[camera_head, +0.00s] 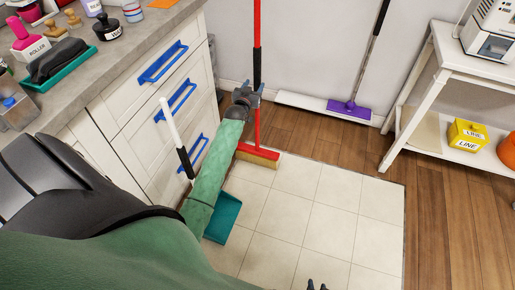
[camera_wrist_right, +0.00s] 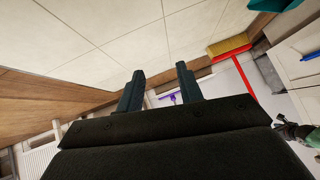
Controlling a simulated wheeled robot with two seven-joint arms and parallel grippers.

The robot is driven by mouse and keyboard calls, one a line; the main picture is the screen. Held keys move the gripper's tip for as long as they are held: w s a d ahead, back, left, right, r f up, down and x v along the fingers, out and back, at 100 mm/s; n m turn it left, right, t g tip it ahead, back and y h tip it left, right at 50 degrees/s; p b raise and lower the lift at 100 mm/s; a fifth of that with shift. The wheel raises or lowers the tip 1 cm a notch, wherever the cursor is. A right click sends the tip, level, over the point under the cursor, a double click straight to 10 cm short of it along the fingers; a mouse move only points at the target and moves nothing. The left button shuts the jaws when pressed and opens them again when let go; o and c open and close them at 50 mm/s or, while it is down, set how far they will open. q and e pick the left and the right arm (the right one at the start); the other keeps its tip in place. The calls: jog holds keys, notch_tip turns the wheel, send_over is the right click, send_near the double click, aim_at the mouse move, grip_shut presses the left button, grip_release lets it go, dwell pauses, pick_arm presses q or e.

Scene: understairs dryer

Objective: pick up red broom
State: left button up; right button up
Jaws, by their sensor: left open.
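The red broom (camera_head: 257,22) stands upright in the head view, its red head with tan bristles on the floor by the drawers. Part of its handle is black. My left gripper (camera_head: 249,90) is open at the handle's middle; I cannot tell whether the handle lies between its fingers. The broom's head also shows upside down in the right wrist view (camera_wrist_right: 229,48). My right gripper (camera_wrist_right: 160,84) is open and empty, with tiled floor behind it and the broom off to its right. Only its fingertips show at the head view's bottom edge (camera_head: 318,285).
A white and black handle with a teal dustpan (camera_head: 223,218) is beside my left arm. Blue-handled drawers (camera_head: 163,62) stand left under a cluttered counter. A purple mop (camera_head: 349,108) leans at the back wall. A white shelf (camera_head: 440,75) stands right. The middle tiles are clear.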

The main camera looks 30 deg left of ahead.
pick_arm(q)
jog(key=x, duration=0.5)
jog(key=shift+w+d+f+b, duration=0.15)
jog(key=shift+w+f+b, duration=0.15)
pick_arm(e)
jog(key=w+r+t, duration=0.2)
jog(key=w+r, duration=0.3)
jog(key=shift+a+r, duration=0.35)
pick_arm(q)
jog(key=shift+c, duration=0.2)
grip_shut()
pick_arm(e)
jog(key=shift+s, duration=0.1)
